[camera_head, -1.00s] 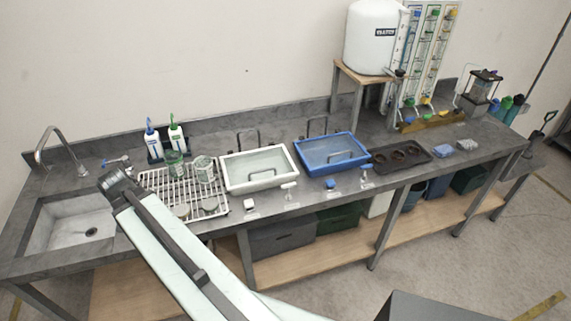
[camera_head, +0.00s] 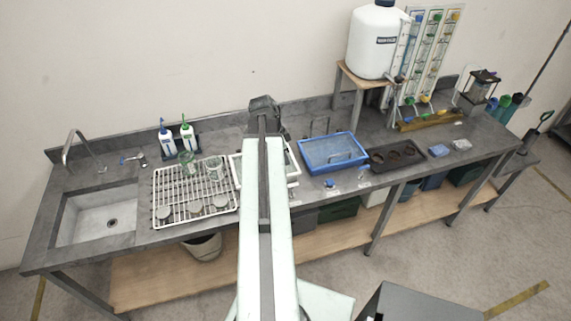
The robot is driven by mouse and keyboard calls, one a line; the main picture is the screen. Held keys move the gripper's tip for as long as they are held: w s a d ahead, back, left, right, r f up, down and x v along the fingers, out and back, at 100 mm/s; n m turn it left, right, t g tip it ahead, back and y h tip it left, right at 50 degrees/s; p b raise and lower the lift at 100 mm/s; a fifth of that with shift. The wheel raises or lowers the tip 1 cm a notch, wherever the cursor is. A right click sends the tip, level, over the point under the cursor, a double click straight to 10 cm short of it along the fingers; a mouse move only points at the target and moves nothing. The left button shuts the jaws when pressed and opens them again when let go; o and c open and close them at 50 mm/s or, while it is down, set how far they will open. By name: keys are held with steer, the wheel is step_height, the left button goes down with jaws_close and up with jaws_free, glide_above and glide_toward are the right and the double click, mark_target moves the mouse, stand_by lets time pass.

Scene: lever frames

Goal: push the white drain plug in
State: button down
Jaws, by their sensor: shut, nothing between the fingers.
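The white tray (camera_head: 293,165) stands on the bench, mostly covered by my arm. The small white plug at its front edge is hidden behind my arm in this view. A white tap-like fitting (camera_head: 292,189) shows just right of the arm. My gripper (camera_head: 265,106) is at the far end of the arm, over the back of the white tray near the wall. It is shut and empty, and its fingertips are hard to make out. I cannot tell its height above the tray.
The blue tray (camera_head: 345,166) stands right of the white one, with a blue plug (camera_head: 330,183) at its front. A white wire rack (camera_head: 163,214) with jars and the sink (camera_head: 70,222) lie to the left. A dark tray with round holes (camera_head: 381,163) stands right.

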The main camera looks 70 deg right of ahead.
mark_target(290, 185)
steer(key=b+x, duration=0.3)
steer(key=x, duration=0.1)
steer(key=b+x, duration=0.7)
steer(key=x, duration=0.1)
steer(key=shift+w+a+f+b, duration=0.1)
steer(key=shift+w+a+b, duration=0.2)
steer(key=shift+w+b, duration=0.1)
step_height(290, 185, down, 4)
steer(key=b, duration=0.3)
steer(key=shift+a+b, duration=0.1)
steer(key=shift+b, duration=0.3)
steer(key=shift+a+r, duration=0.15)
steer(key=shift+r, duration=0.25)
steer(key=d+p+v, duration=0.1)
steer(key=p+v, duration=1.3)
steer(key=shift+s, duration=0.3)
